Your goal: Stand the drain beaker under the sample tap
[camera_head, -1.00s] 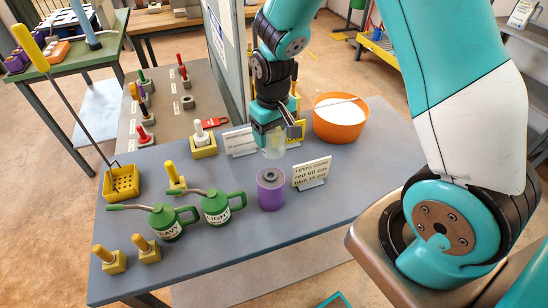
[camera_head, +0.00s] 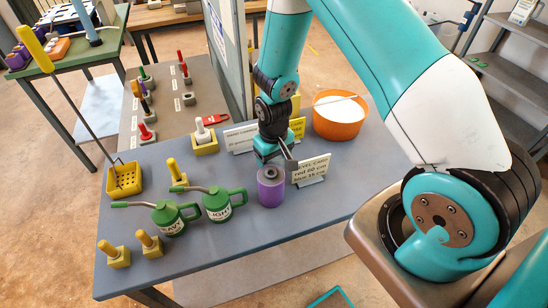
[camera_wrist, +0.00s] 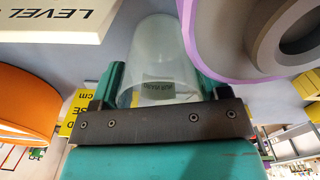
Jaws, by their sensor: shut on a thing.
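The drain beaker (camera_wrist: 160,55) is a clear, see-through cup with a small dark label, seen in the wrist view between the two green fingers. My gripper (camera_wrist: 162,82) is shut on it; in the head view my gripper (camera_head: 276,160) is low over the grey bench, just behind the purple cylinder (camera_head: 271,188). The beaker is hard to make out in the head view, behind the cylinder and fingers. The cylinder's purple rim and grey ring (camera_wrist: 262,40) are close beside the beaker in the wrist view. I cannot identify the sample tap in either view.
The white level card (camera_head: 312,170) stands right of my gripper, the orange bowl (camera_head: 339,122) behind it. Two green cans (camera_head: 218,207) (camera_head: 170,219) and yellow-handled blocks (camera_head: 117,257) stand left on the bench (camera_head: 240,245). The bench's front is clear.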

